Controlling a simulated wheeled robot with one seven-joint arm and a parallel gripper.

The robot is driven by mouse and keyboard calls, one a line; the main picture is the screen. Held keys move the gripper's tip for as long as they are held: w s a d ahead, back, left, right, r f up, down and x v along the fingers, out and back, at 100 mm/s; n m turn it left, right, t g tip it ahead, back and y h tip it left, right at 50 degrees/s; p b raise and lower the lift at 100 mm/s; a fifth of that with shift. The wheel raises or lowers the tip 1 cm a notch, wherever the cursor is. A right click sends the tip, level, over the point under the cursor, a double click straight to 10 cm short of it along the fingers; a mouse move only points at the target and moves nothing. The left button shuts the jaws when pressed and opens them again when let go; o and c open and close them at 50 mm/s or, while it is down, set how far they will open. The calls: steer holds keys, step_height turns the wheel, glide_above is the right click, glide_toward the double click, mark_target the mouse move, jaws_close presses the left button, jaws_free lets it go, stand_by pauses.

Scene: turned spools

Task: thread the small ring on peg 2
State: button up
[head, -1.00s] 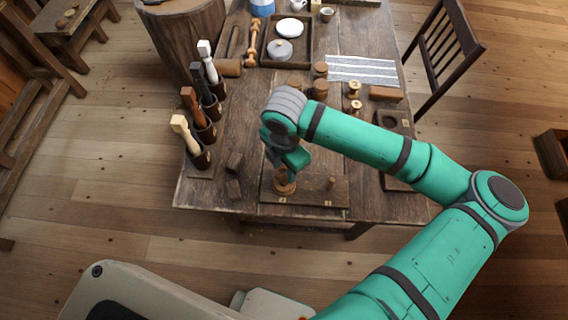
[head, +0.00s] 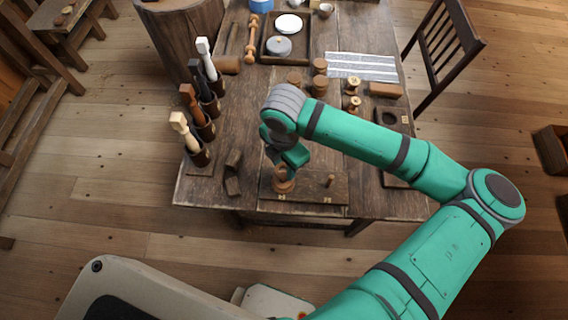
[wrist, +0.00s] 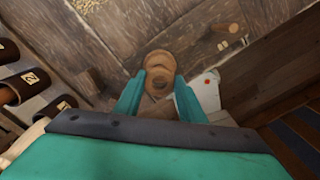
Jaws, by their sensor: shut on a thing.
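The peg board (head: 300,197) lies at the table's front edge, with two small labels too small to read. One short peg (head: 330,181) stands bare on its right part and also shows in the wrist view (wrist: 234,28). My gripper (head: 284,168) is over the board's left part. In the wrist view its two teal fingers (wrist: 158,92) are shut on a round brown wooden piece, which I take for the small ring (wrist: 159,62). The ring also shows in the head view (head: 282,183), low at the board. I cannot tell whether it is around a peg.
Tool holders (head: 201,157) with upright handled tools stand along the left edge. A dark block (head: 232,184) lies left of the board. Wooden spools (head: 354,103) and a dark tray (head: 392,118) are behind and right. A chair (head: 440,50) stands at the right.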

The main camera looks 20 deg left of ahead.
mark_target(284, 173)
steer(key=shift+f, duration=1.45)
stand_by(1.0)
steer(key=shift+f, duration=0.25)
steer(key=o, duration=1.2)
steer(key=shift+o, duration=0.6)
steer(key=o, duration=0.4)
steer(key=shift+r, duration=0.1)
steer(key=shift+r, duration=4.95)
